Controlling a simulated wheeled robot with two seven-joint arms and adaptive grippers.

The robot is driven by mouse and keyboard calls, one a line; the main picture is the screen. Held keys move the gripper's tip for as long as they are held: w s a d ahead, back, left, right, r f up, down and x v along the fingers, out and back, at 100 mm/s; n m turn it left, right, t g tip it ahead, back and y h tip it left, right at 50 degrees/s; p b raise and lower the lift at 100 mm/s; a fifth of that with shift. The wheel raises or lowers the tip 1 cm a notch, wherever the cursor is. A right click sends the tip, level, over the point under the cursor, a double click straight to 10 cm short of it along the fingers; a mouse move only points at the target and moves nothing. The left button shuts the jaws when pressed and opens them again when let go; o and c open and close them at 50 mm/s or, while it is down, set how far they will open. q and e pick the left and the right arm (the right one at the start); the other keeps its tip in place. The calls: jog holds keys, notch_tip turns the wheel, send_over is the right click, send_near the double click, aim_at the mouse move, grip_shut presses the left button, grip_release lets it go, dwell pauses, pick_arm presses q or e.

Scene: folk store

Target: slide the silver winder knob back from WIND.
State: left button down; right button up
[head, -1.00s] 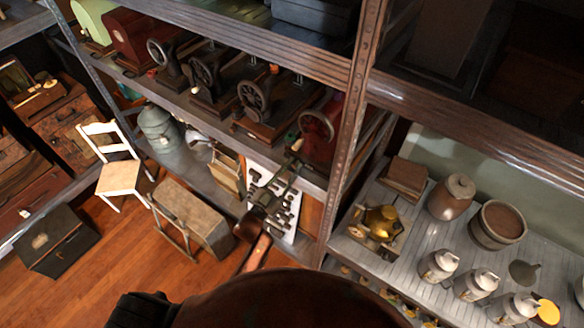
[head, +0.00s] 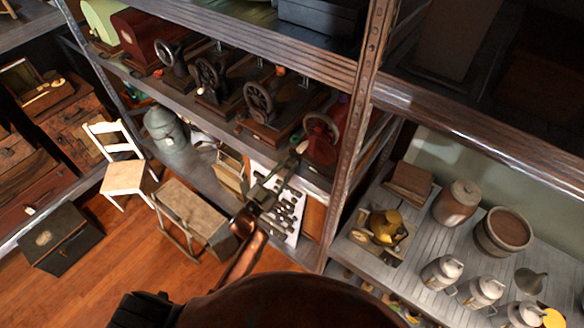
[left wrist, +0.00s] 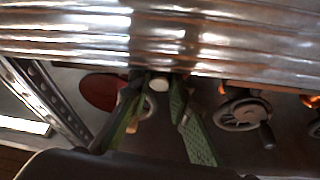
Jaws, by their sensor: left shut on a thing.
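The pale silver winder knob (head: 302,147) shows small beside the wheel. My left gripper (head: 293,158) reaches up to it from below. In the left wrist view the knob (left wrist: 159,83) sits between the tips of my green finger pads (left wrist: 160,95), which are shut on it. A WIND mark cannot be read in either view. My right gripper is not in view.
Several dark sewing machines (head: 260,100) stand left of the red one. The upper shelf edge (left wrist: 230,50) runs close above my fingers. An upright shelf post (head: 352,140) stands to the right. A white board of small dark parts (head: 283,205) lies below the gripper.

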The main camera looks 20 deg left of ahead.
pick_arm(q)
jog(key=c, duration=2.2)
grip_release()
jog(key=shift+a+r, duration=0.1)
jog(key=shift+a, duration=0.15)
jog(key=shift+c, duration=0.2)
jog(key=o, duration=0.4)
jog(key=shift+w+a, duration=0.1)
jog(key=shift+a, duration=0.05)
jog(key=shift+o, duration=0.2)
jog(key=shift+d, duration=0.2)
jog(key=v, duration=1.2)
